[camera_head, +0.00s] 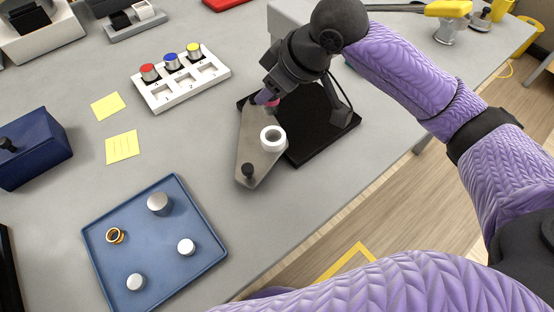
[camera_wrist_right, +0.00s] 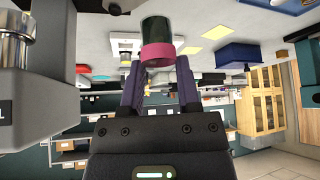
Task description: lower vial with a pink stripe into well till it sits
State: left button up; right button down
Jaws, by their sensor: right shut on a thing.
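My right gripper (camera_head: 268,99) is shut on the vial with a pink stripe (camera_head: 274,103). In the head view only a bit of pink shows beside the fingers. In the right wrist view the vial (camera_wrist_right: 157,42) is dark green glass with a pink band, held between the fingertips (camera_wrist_right: 158,75). A white ring with a round opening (camera_head: 273,138), which looks like the well, stands on a grey plate (camera_head: 259,160). The gripper is over the plate's far end, beyond the ring. I cannot tell the vial's height above the plate. My left gripper is not in view.
The grey plate has a black knob (camera_head: 248,170) and adjoins a black base (camera_head: 318,140). A white rack (camera_head: 185,88) with red, blue and yellow caps stands to the left. A blue tray (camera_head: 150,245) with small parts lies front left. Bare table separates them.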

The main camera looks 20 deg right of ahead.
aim_at(265, 131)
jog(key=f+b, duration=0.1)
jog(key=f, duration=0.4)
jog(key=f+b, duration=0.2)
jog(key=f, duration=0.3)
jog(key=shift+w+d+f, duration=0.1)
jog(key=shift+d, duration=0.1)
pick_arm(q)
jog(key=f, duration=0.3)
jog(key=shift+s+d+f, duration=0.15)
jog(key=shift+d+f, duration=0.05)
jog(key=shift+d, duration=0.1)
pick_arm(e)
jog(key=shift+c, duration=1.6)
grip_release()
pick_arm(q)
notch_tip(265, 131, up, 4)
jog(key=p, duration=0.3)
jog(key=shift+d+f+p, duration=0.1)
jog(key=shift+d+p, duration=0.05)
jog(key=shift+p, duration=0.15)
pick_arm(e)
jog(key=v, duration=1.2)
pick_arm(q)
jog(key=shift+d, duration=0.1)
